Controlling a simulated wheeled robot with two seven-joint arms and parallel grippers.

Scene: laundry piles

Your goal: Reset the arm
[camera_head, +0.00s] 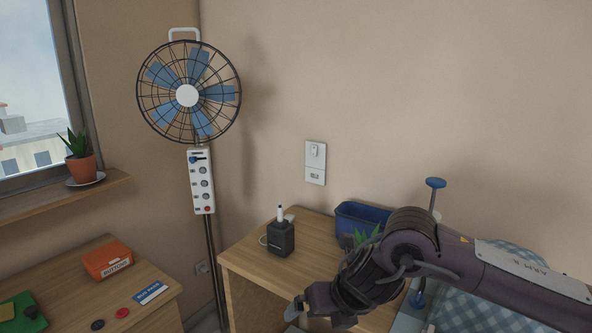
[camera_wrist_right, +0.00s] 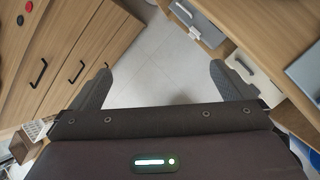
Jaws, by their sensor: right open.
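My right arm (camera_head: 470,268) comes in from the right in the head view, bent over the front of a wooden desk (camera_head: 262,266). My left gripper is in neither view.
A black box (camera_head: 280,238) and a blue bin (camera_head: 362,222) stand on the desk beside my arm. A fan (camera_head: 187,95) stands in the corner. A drawer cabinet (camera_head: 150,308) with an orange box (camera_head: 107,260) is at left. Floor lies between the furniture.

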